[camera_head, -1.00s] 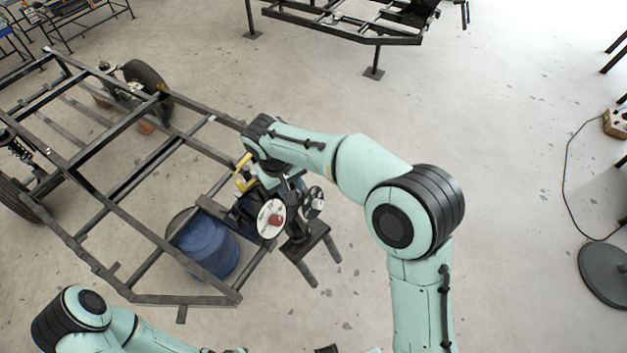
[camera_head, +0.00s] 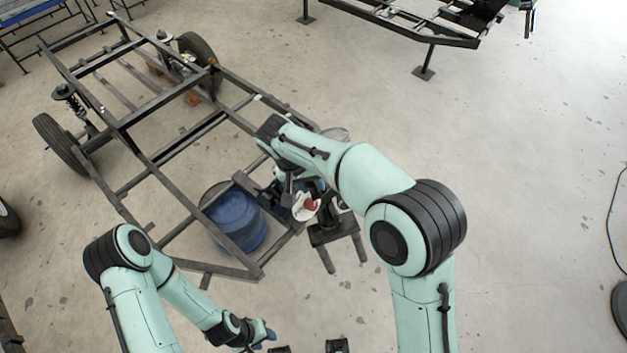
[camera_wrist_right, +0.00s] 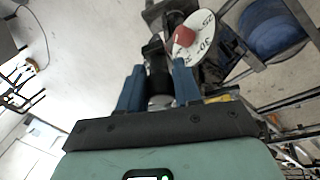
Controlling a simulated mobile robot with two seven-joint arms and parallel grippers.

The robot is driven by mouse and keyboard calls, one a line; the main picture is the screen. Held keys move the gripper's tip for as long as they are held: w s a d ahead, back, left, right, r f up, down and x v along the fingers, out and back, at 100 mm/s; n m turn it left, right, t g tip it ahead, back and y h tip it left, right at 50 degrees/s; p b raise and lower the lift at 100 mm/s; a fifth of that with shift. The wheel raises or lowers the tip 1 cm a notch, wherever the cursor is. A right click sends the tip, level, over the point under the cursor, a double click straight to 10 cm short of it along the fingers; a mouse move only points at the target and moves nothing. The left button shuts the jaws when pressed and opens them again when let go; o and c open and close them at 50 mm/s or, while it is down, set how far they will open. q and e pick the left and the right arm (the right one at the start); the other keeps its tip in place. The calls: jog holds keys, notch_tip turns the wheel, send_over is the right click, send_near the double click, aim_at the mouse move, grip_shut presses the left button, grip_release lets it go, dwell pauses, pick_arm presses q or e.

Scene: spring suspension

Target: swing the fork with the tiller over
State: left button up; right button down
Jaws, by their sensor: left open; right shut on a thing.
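My right gripper (camera_wrist_right: 158,85) has its blue fingers closed around a dark upright bar in the right wrist view, which looks like the tiller (camera_wrist_right: 156,55). In the head view this gripper is mostly hidden behind its own wrist, over the front corner of the frame. A white marked dial (camera_wrist_right: 203,36) with a red knob (camera_wrist_right: 184,36) is just beside the held bar; the dial also shows in the head view (camera_head: 303,212). I cannot clearly make out the fork. My left gripper (camera_head: 268,334) is open and empty at the bottom of the head view.
A dark steel chassis frame (camera_head: 137,152) with wheels and springs fills the left. A blue drum (camera_head: 237,222) stands inside its front corner. A small dark stand (camera_head: 333,232) is under the dial. Another frame (camera_head: 430,35) stands at the back.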

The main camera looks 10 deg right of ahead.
jog(key=c, duration=0.9)
grip_release()
jog(key=shift+o, duration=0.2)
pick_arm(q)
jog(key=w+r+p, duration=0.2)
jog(key=shift+r, duration=0.35)
pick_arm(e)
jog(key=v, duration=1.3)
jog(key=shift+r, duration=0.25)
jog(key=shift+a, duration=0.1)
